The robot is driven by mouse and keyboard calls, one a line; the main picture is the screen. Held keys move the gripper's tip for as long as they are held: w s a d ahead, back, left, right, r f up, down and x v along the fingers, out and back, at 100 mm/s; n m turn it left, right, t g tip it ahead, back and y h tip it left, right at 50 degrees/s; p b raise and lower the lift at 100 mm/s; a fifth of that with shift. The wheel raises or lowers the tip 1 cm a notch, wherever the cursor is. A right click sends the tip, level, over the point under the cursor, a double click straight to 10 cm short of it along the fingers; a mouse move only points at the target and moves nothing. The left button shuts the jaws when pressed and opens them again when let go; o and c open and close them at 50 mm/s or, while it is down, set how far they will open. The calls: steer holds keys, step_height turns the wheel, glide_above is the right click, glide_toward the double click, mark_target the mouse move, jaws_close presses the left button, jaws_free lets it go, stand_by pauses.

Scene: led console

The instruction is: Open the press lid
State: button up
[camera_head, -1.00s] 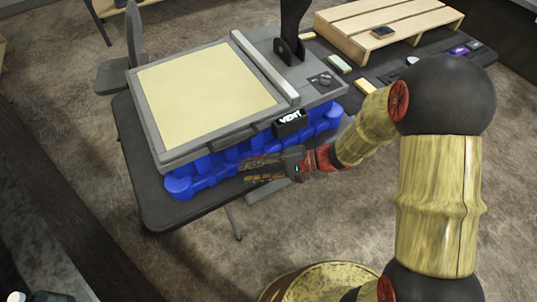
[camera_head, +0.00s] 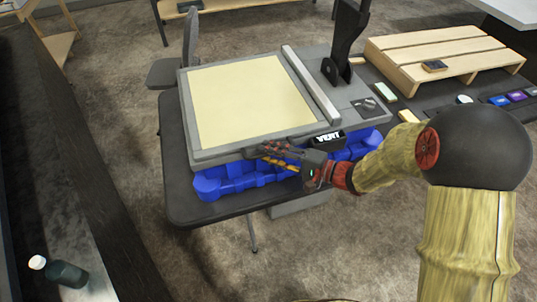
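The press (camera_head: 186,125) is a grey flat unit with a pale yellow panel (camera_head: 252,100) on top and a grey bar (camera_head: 312,84) along its right side. It rests on a blue base (camera_head: 232,180) on a dark table. A dark handle at the lid's front edge is largely covered by my gripper (camera_head: 264,155). My gripper reaches in from the right, its fingers pointing left at the front edge. Whether its fingers touch or enclose the handle, and how far apart they are, I cannot tell. The lid lies flat and shut.
A black upright arm (camera_head: 345,45) stands at the press's back right. A wooden pallet (camera_head: 440,50) and small coloured blocks (camera_head: 516,96) are on the table to the right. Floor in front is open.

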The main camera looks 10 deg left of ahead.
steer(key=shift+a, duration=0.3)
steer(key=shift+c, duration=0.4)
jaws_close()
stand_by(0.4)
